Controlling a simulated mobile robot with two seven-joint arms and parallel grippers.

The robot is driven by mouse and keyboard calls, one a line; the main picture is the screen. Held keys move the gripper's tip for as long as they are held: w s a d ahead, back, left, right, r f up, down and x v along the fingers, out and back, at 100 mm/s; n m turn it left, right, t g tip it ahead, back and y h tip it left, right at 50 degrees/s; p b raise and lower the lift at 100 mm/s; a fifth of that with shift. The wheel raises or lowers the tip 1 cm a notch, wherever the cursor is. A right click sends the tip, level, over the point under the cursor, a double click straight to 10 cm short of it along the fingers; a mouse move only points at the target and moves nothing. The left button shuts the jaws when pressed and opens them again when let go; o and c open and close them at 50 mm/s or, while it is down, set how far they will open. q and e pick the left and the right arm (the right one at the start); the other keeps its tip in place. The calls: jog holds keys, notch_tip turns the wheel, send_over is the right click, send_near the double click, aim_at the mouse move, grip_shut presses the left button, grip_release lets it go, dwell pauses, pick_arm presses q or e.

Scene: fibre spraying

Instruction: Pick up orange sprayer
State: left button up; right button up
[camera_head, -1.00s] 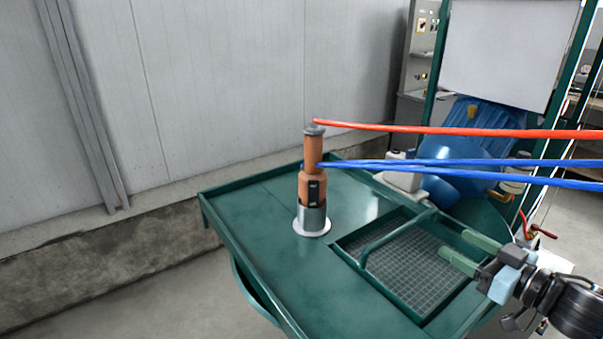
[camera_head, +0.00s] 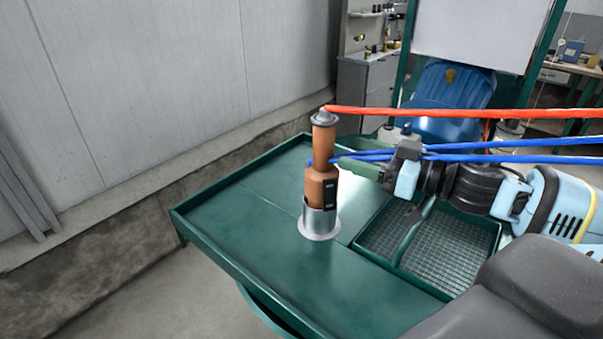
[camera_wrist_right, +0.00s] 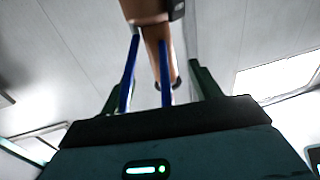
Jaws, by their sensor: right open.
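The orange sprayer (camera_head: 322,180) stands upright in a metal cup-like holder (camera_head: 319,222) on the green table. A red hose joins its grey top, and blue hoses run to its middle. My right gripper (camera_head: 345,162) has come in from the right with green fingers beside the sprayer's middle, pointing left at it. The gripper is open. In the right wrist view the sprayer (camera_wrist_right: 159,45) shows ahead between the spread fingers (camera_wrist_right: 155,80), with blue hoses near them. I cannot tell whether a finger touches it. My left gripper is not in view.
The green table (camera_head: 250,230) has a raised rim and is clear left of the sprayer. A mesh-floored tray (camera_head: 440,262) lies to the right under my arm. The red hose (camera_head: 450,113) and blue hoses (camera_head: 540,143) stretch across to the right. A blue container (camera_head: 450,90) stands behind.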

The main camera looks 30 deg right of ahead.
aim_at(333, 147)
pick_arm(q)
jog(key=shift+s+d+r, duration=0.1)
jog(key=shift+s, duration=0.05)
pick_arm(e)
jog(key=shift+x, duration=0.95)
jog(key=shift+w+a+r, duration=0.1)
jog(key=shift+w+a, duration=0.05)
jog(key=shift+w+a, duration=0.1)
jog(key=shift+w, duration=0.05)
jog(key=shift+b+x, duration=0.45)
jog(key=shift+x, duration=1.05)
jog(key=shift+b+x, duration=0.6)
jog(key=shift+x, duration=0.15)
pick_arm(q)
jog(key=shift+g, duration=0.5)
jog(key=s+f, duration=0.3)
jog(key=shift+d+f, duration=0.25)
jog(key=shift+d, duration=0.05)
pick_arm(e)
jog(key=shift+w+a+r, duration=0.1)
jog(key=shift+a, duration=0.1)
